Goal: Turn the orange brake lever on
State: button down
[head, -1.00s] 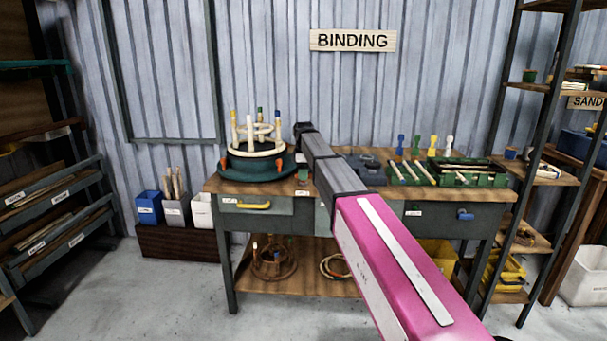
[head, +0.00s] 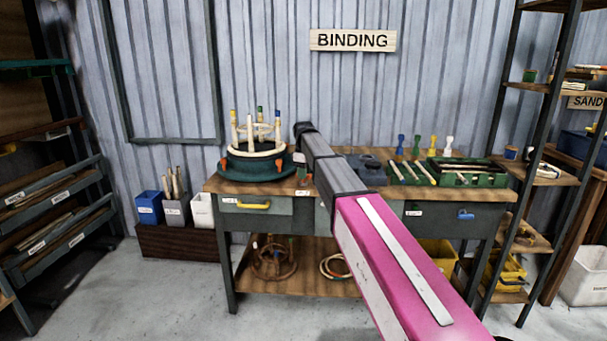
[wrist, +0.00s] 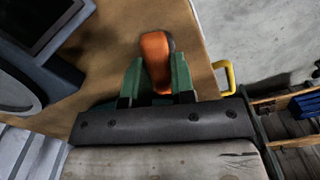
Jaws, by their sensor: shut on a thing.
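The orange brake lever (wrist: 155,52) shows in the wrist view above the brown bench top, near its edge. My gripper (wrist: 157,72) has its two green fingers on either side of the lever and is shut on it. In the head view, the round green fixture (head: 256,168) stands on the left of the bench with upright pegs and pale rings. My arm reaches to just right of it, and I cannot make out the gripper clearly there.
The bench (head: 270,187) has a drawer with a yellow handle (head: 253,205), also close to my gripper in the wrist view (wrist: 224,76). A green tray (head: 470,178) with tools lies to the right. Bins (head: 148,208) stand left and a shelf rack right.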

jog(key=m, duration=1.4)
dwell(0.5)
jog(key=c, duration=1)
grip_release()
jog(key=shift+o, duration=0.2)
jog(key=shift+r, duration=0.15)
notch_tip(320, 180, up, 11)
jog(key=shift+f, duration=0.2)
